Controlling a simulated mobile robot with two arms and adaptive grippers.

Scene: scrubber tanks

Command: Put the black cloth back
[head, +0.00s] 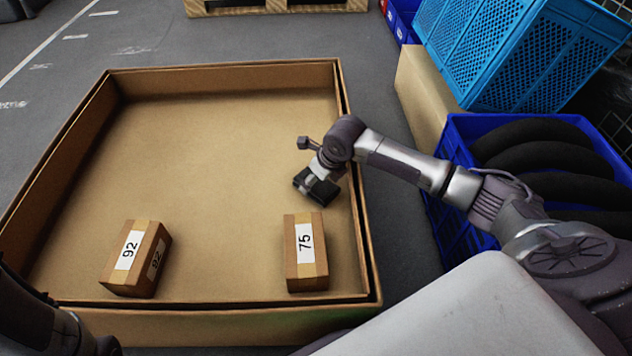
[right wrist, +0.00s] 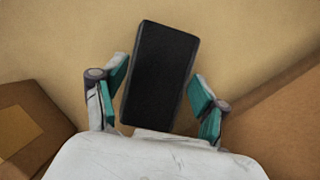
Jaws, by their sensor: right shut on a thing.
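The black cloth (head: 318,189) looks like a stiff, dark rectangular block rather than loose fabric. It is in my right gripper (head: 313,180), inside the large open cardboard box near its right wall. In the right wrist view the black cloth (right wrist: 160,75) lies between the two teal finger pads of the right gripper (right wrist: 158,85), with tan cardboard behind it. The right gripper is shut on it. How far it is above the box floor is hard to tell. A dark part of my left arm shows at the lower left; its gripper is out of view.
The large cardboard box (head: 357,235) holds small brown boxes labelled 92 (head: 137,258) and 75 (head: 305,252) near its front wall. Its middle and back are clear. A blue crate (head: 455,235) with black rings and a light blue crate (head: 490,50) stand at right.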

